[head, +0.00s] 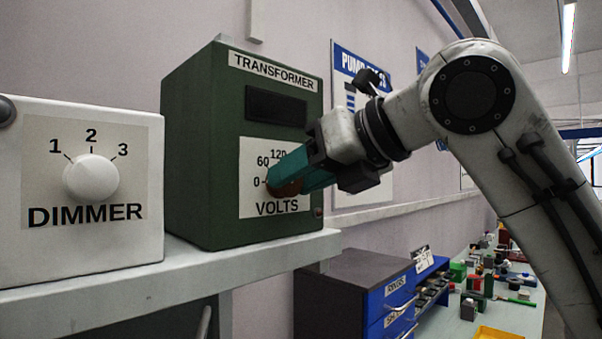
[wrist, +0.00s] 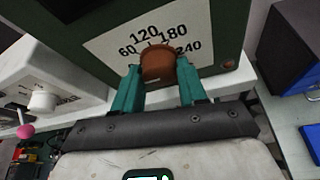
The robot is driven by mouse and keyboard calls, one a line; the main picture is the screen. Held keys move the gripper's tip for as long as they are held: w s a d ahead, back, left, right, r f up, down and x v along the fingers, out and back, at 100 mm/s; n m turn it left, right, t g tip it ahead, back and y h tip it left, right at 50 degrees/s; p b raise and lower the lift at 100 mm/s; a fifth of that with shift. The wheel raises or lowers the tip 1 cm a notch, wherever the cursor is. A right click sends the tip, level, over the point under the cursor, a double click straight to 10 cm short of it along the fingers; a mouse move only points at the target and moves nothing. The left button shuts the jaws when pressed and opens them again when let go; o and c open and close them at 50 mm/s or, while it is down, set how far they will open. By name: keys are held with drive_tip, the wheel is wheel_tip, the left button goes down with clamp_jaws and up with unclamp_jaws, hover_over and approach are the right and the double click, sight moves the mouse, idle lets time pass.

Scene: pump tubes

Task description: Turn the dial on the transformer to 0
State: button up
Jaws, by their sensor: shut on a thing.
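The transformer (head: 205,190) is a dark green box labelled TRANSFORMER and VOLTS, standing on a grey shelf. Its brown-orange dial (head: 284,188) sits on a white scale plate; 0, 60 and 120 are readable in the head view. In the wrist view the dial (wrist: 157,62) is between the two teal fingers, with 60, 120, 180 and 240 around it. My gripper (head: 288,176) comes from the right and is shut on the dial. Its fingers hide the right part of the scale in the head view. Which number the dial points to I cannot tell.
A white dimmer box (head: 80,240) with a white knob (head: 91,177) stands left of the transformer on the same shelf (head: 170,285). Blue drawers (head: 391,300) and a bench with several small items (head: 485,290) lie lower right. A pump poster hangs on the wall behind.

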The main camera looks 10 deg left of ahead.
drive_tip(key=shift+f, duration=0.2)
idle(0.4)
drive_tip(key=o, duration=1.1)
drive_tip(key=shift+r, duration=0.1)
drive_tip(key=shift+c, duration=0.2)
drive_tip(key=b+v, duration=0.2)
drive_tip(key=v, duration=0.8)
drive_tip(key=shift+s+d+r, duration=0.15)
drive_tip(key=shift+s+d, duration=0.1)
